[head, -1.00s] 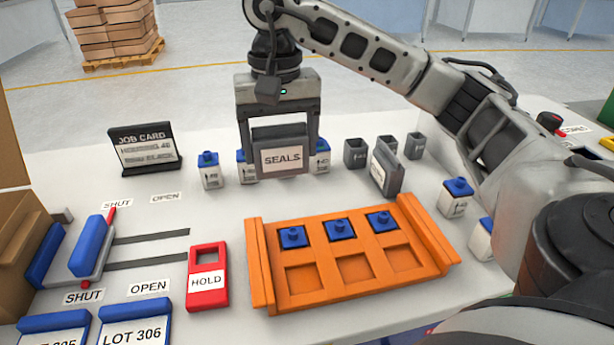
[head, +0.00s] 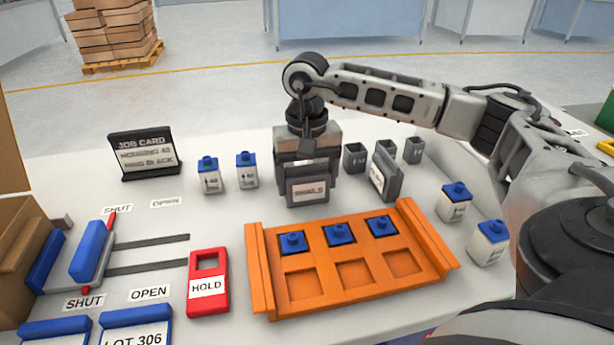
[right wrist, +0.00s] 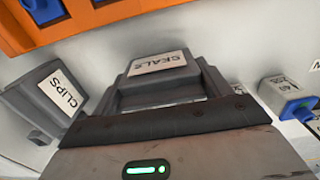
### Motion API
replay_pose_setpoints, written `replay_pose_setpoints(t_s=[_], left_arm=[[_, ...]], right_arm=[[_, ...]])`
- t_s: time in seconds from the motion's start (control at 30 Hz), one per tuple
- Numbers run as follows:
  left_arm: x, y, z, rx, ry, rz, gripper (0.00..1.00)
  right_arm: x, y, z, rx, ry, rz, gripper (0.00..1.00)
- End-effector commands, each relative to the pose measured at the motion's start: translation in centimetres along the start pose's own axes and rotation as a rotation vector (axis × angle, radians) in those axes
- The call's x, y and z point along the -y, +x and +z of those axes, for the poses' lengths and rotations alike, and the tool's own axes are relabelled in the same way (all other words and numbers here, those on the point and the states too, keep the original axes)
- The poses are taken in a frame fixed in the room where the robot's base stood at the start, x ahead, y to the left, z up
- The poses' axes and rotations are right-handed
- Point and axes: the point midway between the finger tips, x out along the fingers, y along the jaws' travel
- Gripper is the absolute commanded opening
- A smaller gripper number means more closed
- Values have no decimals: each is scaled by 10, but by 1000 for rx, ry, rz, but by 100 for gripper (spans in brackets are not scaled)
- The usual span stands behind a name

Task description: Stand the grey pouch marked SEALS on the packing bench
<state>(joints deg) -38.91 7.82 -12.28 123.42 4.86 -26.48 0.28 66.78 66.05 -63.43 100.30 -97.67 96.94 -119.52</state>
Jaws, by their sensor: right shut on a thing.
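The grey SEALS pouch (head: 308,191) is upright in my right gripper (head: 308,172), behind the orange rack, with its label facing me. My right gripper is shut on its upper part. The pouch is low over the white packing bench (head: 222,220); I cannot tell whether its base touches. In the right wrist view the SEALS pouch (right wrist: 160,65) sits between the fingers, its label upside down. A second grey pouch (head: 385,172) stands just to the right, marked CLIPS in the right wrist view (right wrist: 45,98). My left gripper is not in view.
The orange rack (head: 350,298) with several blue-topped items is just in front. Blue-capped bottles (head: 246,172) stand to the left, others (head: 455,203) to the right. Small grey cups (head: 355,157) stand behind. A red HOLD frame (head: 208,283) and job card (head: 145,155) are left.

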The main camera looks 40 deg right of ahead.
Motion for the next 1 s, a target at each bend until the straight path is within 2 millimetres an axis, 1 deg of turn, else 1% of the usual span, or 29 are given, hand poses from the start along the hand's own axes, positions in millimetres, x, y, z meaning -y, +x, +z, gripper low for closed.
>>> replay_pose_setpoints(t_s=[0.2, 0.23, 0.27, 0.3, 0.53, 0.63, 0.67, 0.77, 1.0], left_arm=[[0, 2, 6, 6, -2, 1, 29], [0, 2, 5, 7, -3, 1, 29], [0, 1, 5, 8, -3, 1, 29], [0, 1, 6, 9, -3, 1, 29], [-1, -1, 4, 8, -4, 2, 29], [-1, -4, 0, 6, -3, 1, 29], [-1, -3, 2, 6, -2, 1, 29], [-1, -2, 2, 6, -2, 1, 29], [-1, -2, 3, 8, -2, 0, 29]], right_arm=[[0, 4, 0, 1, 1, 0, 54], [0, 3, 0, 0, 1, 0, 85], [0, 3, 0, 1, 1, 0, 94], [0, 3, 0, 1, 1, 0, 99], [0, 2, 0, 1, 0, 0, 99], [0, -3, 0, 0, 0, 0, 99], [0, -4, 0, -1, 0, 0, 99], [1, -17, 0, -2, 0, -1, 99], [1, -70, -1, -3, 1, -3, 99]])
